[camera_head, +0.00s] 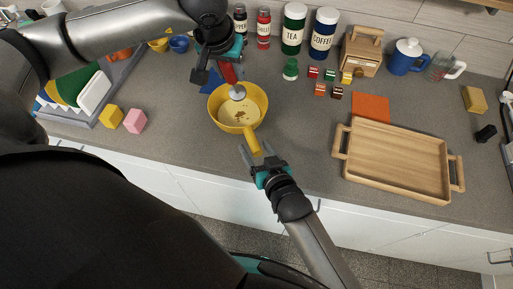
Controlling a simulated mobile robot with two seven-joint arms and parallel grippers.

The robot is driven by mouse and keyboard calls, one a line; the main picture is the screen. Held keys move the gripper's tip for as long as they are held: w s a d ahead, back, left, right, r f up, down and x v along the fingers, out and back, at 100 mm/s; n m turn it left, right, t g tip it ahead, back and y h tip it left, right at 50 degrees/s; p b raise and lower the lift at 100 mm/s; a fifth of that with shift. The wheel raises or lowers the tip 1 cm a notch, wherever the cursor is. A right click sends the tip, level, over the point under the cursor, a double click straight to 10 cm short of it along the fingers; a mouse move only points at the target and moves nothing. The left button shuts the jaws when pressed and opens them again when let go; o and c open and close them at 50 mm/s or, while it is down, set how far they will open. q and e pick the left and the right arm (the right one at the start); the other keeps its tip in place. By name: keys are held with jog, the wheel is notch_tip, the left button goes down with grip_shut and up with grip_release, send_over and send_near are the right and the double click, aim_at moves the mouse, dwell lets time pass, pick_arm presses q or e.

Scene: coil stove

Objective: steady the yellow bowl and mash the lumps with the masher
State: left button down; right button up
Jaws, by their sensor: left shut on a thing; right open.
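The yellow bowl (214,108) stands upright on the grey counter, its handle pointing toward the front right. Small brownish lumps (241,115) show on its pale inside. My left gripper (226,66) is above the bowl's back rim and is shut on the masher, whose red handle (229,74) shows between the fingers. The masher's round grey head (238,92) is over the back part of the bowl; I cannot tell whether it touches the inside. My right gripper (258,159) is open at the end of the bowl's handle, its fingers close to either side of it.
A wooden tray (395,162) lies to the right, with an orange mat (370,107) behind it.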

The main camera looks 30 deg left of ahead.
jog(key=shift+c, duration=0.2)
grip_shut()
dwell(0.3)
dwell(0.8)
dwell(0.5)
dwell(1.0)
